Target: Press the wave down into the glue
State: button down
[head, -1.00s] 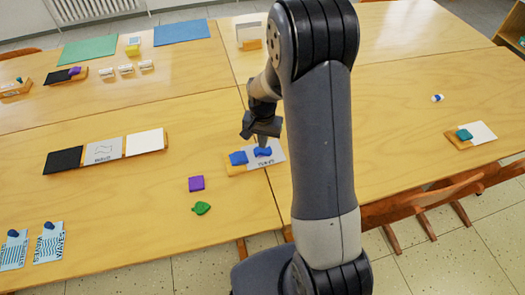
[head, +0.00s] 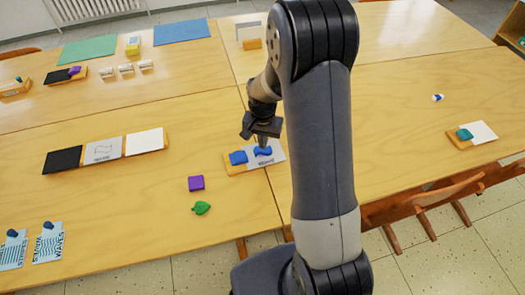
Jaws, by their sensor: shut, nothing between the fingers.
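The blue wave (head: 263,151) lies on a pale card (head: 277,158) on a small wooden board, right of a blue block (head: 238,157). My gripper (head: 262,143) is shut and points down, with its tips at the top of the wave. They seem to touch it, but I cannot be sure from this view. My arm hides part of the table to the right. I cannot make out any glue under the wave.
A purple block (head: 196,183) and a green leaf (head: 201,208) lie on the table in front. A tray with black, grey and white cards (head: 103,151) stands to the left. Two printed cards (head: 49,242) lie front left. The table around the board is mostly clear.

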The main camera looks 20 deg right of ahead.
jog(key=shift+f+b, duration=0.45)
jog(key=shift+f, duration=0.2)
jog(key=shift+r, duration=0.15)
dwell(0.9)
notch_tip(320, 180, up, 7)
jog(key=p, duration=0.4)
jog(key=shift+p, duration=0.4)
jog(key=shift+f, duration=0.2)
notch_tip(320, 180, down, 7)
jog(key=b, duration=0.4)
jog(key=shift+r+b, duration=0.15)
jog(key=shift+b, duration=0.2)
jog(key=shift+r, duration=0.1)
